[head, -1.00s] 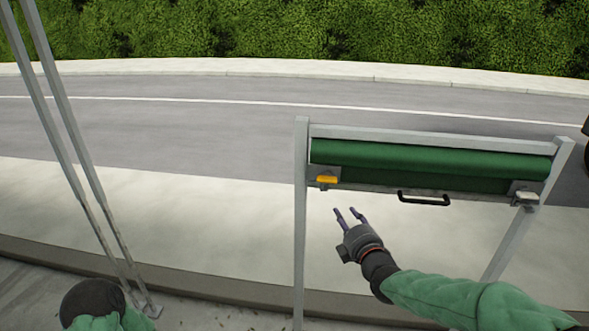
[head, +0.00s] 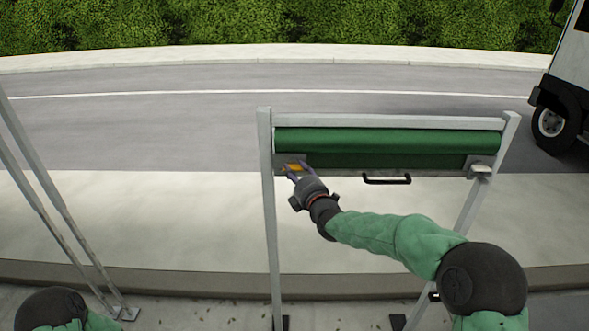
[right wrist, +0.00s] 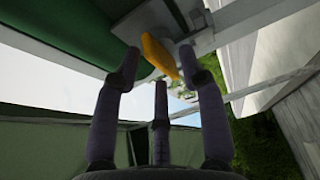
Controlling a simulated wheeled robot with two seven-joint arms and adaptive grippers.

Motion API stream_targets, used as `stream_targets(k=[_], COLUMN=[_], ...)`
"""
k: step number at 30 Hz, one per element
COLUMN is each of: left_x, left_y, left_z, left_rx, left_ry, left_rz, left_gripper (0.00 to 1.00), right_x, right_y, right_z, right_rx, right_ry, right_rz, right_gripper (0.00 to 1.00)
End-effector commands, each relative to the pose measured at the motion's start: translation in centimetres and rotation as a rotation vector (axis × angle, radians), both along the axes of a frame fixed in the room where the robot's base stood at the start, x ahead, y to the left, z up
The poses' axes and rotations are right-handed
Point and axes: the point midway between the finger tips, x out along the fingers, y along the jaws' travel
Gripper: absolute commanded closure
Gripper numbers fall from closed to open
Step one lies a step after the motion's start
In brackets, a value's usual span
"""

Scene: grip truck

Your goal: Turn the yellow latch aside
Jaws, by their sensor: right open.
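The yellow latch (head: 293,167) sits at the left end of the lower edge of a green roll (head: 390,141) in a grey metal frame. My right gripper (head: 294,170) is at the latch and partly covers it in the head view. In the right wrist view, the latch (right wrist: 158,54) lies between the tips of my open right gripper (right wrist: 158,66). I cannot tell whether a finger touches it. My left gripper is out of view; only part of my left arm shows at the lower left.
A black handle (head: 386,180) hangs below the roll. A grey latch (head: 481,170) is at the right end. Frame posts (head: 270,220) stand on both sides. Slanted metal poles (head: 60,210) are at the left. A truck (head: 562,100) stands on the road at the right.

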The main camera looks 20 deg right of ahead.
Motion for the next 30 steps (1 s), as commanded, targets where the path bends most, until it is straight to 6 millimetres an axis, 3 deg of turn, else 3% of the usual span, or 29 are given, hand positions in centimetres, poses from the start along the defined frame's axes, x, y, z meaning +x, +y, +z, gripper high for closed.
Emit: stream_targets(k=[6, 15, 16, 20, 30], left_x=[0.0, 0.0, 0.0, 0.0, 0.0], left_y=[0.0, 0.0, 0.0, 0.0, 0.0], left_z=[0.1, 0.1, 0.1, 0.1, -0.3], left_rx=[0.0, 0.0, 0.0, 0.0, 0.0], left_ry=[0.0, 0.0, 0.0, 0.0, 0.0], left_rz=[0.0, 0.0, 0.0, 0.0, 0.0], left_gripper=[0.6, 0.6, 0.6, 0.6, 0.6], right_x=[1.3, 1.5, 1.5, 1.5, 1.4], right_y=[0.2, 0.2, 0.2, 0.2, 0.2], right_z=[0.0, 0.0, 0.0, 0.0, -0.2], right_rx=[0.0, 0.0, 0.0, 0.0, 0.01], right_ry=[0.001, 0.001, 0.001, 0.001, -0.003], right_rz=[0.0, 0.0, 0.0, 0.0, 0.0], right_gripper=[0.59, 0.59, 0.62, 0.98, 1.0])
